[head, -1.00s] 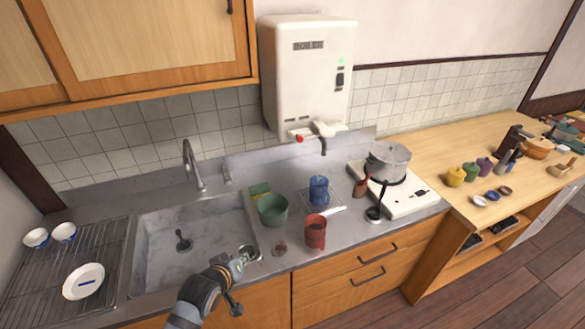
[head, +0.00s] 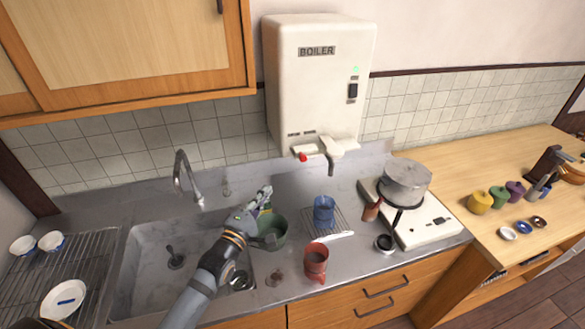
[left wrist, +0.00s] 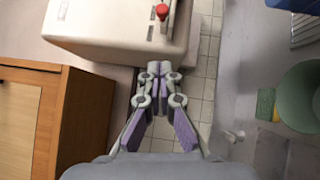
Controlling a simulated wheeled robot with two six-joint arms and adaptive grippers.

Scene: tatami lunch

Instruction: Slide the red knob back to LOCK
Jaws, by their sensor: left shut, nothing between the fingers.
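The boiler (head: 318,85) is a white box on the wall with its name on the front. The red knob (head: 303,157) sits at the left of the ledge under the boiler, beside a grey spout (head: 332,150). Small labels above the ledge are too small to read. My left gripper (head: 266,191) is shut and empty, over the counter left of and below the knob, apart from it. In the left wrist view, the gripper (left wrist: 158,67) points up toward the boiler body (left wrist: 112,35), and the red knob (left wrist: 162,11) shows beyond the fingertips at the top. My right gripper is not in view.
The sink faucet (head: 186,172) is left of my arm. A pot (head: 408,178) stands on the stove at right. The wall cabinet (head: 130,45) hangs upper left.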

